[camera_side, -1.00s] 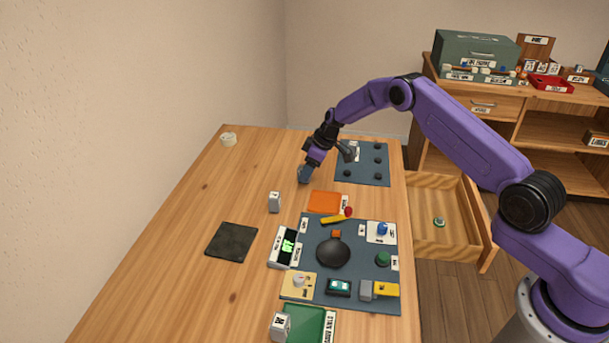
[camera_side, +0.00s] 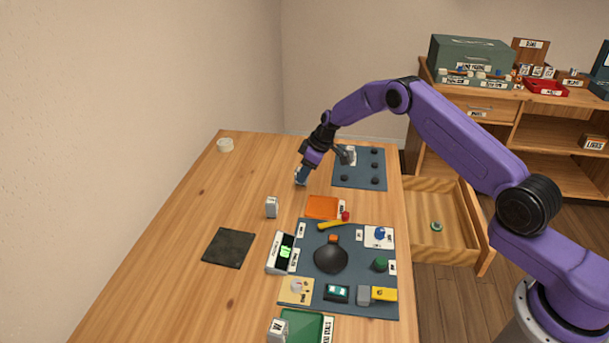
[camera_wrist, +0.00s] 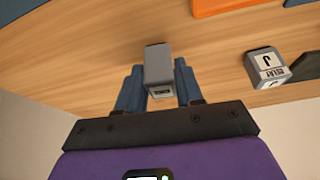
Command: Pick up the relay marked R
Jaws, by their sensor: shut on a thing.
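My gripper (camera_side: 300,178) is low over the far part of the wooden table. In the wrist view its blue fingers (camera_wrist: 160,92) are shut on a grey relay (camera_wrist: 159,66), one finger on each side. The relay's letter cannot be read. A second relay (camera_wrist: 268,68), marked J, stands to the right of the held one, apart from the fingers. In the side view a grey-white relay (camera_side: 272,207) stands nearer on the table, and another (camera_side: 278,330) is at the front by the green tray (camera_side: 309,325). Their letters are too small to read.
An orange tray (camera_side: 321,207) lies close to my gripper. A dark mat (camera_side: 358,181) with black knobs is behind it. A blue-grey mat (camera_side: 350,290) holds a black dome (camera_side: 330,258) and several small parts. The left of the table is mostly clear around a dark square (camera_side: 228,248).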

